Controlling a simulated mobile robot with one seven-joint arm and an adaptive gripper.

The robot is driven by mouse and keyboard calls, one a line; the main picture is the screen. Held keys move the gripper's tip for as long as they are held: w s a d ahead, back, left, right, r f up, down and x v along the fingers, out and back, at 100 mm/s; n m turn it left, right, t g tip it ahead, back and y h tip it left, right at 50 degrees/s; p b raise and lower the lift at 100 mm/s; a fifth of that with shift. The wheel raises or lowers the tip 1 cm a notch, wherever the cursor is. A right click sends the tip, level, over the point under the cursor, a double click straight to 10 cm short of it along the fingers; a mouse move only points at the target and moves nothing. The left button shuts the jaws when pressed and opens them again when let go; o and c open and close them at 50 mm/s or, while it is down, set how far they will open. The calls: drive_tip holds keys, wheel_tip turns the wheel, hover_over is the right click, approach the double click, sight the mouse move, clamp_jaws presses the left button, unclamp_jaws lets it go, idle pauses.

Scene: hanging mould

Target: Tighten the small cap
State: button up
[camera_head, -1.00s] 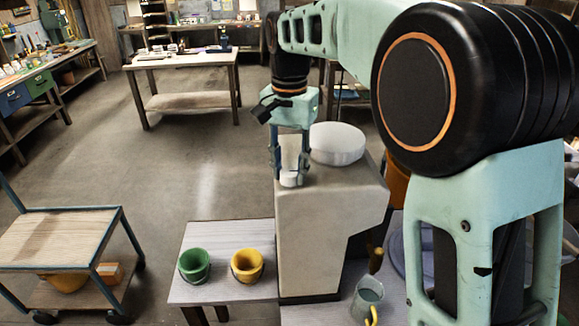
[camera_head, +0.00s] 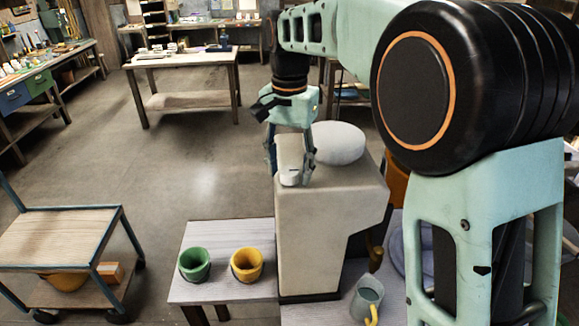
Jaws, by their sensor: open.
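The small cap (camera_head: 290,178) is a small white piece on top of the pale beige mould (camera_head: 318,215), near its left edge. A larger white round cap (camera_head: 339,143) sits behind it to the right. My gripper (camera_head: 289,172) points down over the small cap, open, with its fingers on either side of it. I cannot tell whether the fingers touch the cap. The wrist and fingers hide part of the mould's top.
A low table (camera_head: 205,292) in front holds a green bucket (camera_head: 194,265) and a yellow bucket (camera_head: 246,265). A grey jug (camera_head: 367,296) with a yellow handle stands to the mould's right. A wooden cart (camera_head: 55,240) is at the left. Open floor lies between.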

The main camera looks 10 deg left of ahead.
sight(290, 170)
wheel_tip(290, 170, up, 12)
idle(0.6)
